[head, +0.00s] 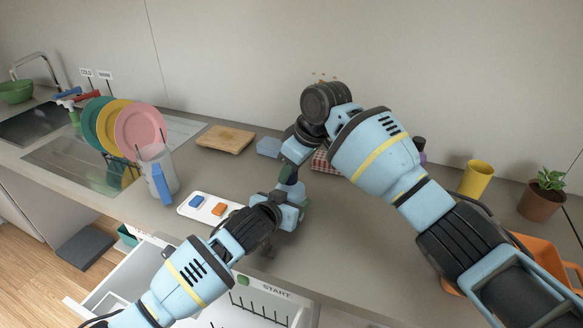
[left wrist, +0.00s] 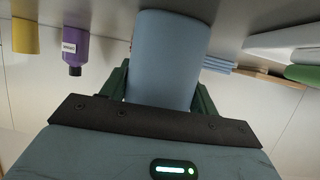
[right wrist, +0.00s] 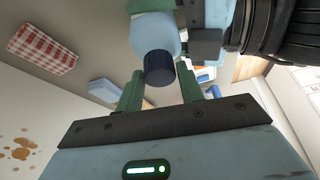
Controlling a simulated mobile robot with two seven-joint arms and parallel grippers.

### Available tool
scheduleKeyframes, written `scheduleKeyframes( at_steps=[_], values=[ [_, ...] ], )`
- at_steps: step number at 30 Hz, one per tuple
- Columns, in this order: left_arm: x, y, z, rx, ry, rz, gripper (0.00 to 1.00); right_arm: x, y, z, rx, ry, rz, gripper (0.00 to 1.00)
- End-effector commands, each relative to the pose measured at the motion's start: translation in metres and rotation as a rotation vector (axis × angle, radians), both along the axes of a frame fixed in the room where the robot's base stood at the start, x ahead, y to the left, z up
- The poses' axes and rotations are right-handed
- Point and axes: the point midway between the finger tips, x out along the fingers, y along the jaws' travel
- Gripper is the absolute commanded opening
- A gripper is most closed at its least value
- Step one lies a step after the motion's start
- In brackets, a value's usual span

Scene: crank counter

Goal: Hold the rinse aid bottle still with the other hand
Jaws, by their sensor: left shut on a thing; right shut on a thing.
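The rinse aid bottle is a light blue bottle (right wrist: 150,38) with a dark blue cap (right wrist: 159,67) in the right wrist view. Its body (left wrist: 172,50) fills the middle of the left wrist view. My left gripper (left wrist: 162,88) is shut on the body, with a green finger on either side. My right gripper (right wrist: 161,88) is shut at the cap, its green fingers on both sides of it. In the head view my right gripper (head: 288,174) is just above my left gripper (head: 292,196), and the two grippers hide most of the bottle.
A white tray (head: 183,210) with a blue and an orange block lies left of the grippers. Behind are a blue sponge (head: 268,147), checked cloth (head: 321,161) and cutting board (head: 226,138). A purple bottle (left wrist: 75,48) and yellow cup (head: 475,178) stand right. An open drawer (head: 110,285) is in front.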

Motion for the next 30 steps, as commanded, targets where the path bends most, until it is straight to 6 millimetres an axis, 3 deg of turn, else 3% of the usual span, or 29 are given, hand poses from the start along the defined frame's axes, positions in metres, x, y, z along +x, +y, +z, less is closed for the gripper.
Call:
scheduleKeyframes(
  at_steps=[1, 30],
  values=[
    [-0.003, 0.002, -0.013, 0.011, 0.023, 0.003, 0.33, 0.0, 0.001, -0.002, 0.002, 0.004, 0.002, 0.3],
    [-0.003, 0.002, -0.013, 0.011, 0.023, 0.003, 0.33, 0.0, 0.0, 0.009, 0.0, 0.004, 0.002, 0.3]
  ],
)
